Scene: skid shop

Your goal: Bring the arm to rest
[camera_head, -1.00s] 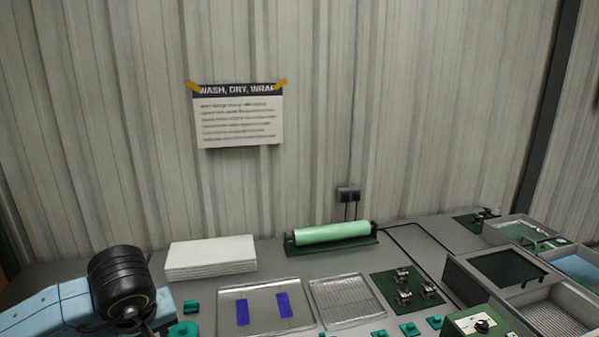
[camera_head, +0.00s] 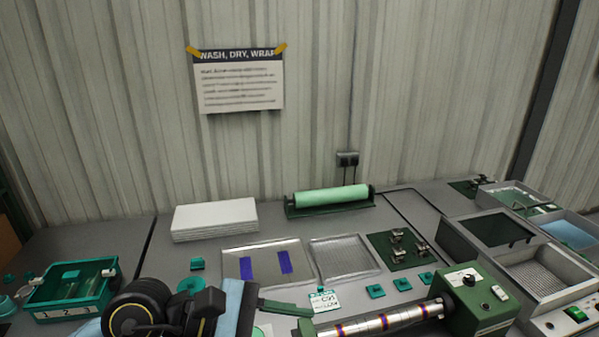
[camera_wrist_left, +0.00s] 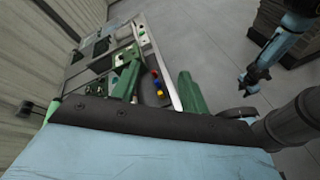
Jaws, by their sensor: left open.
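My left arm comes in at the bottom left of the head view, with a black round joint and a light blue link. Its gripper (camera_head: 288,308) has dark green fingers and is low over the front of the bench, partly cut off by the frame edge. In the left wrist view the two green fingers (camera_wrist_left: 158,68) stand wide apart with nothing between them.
A banded steel roller (camera_head: 385,319) with a green control box (camera_head: 478,304) is close right of my gripper. A teal bin (camera_head: 75,290) stands left. Behind are a metal tray (camera_head: 266,269), white stack (camera_head: 214,219) and green roll (camera_head: 331,195). Grey basins (camera_head: 560,285) are right.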

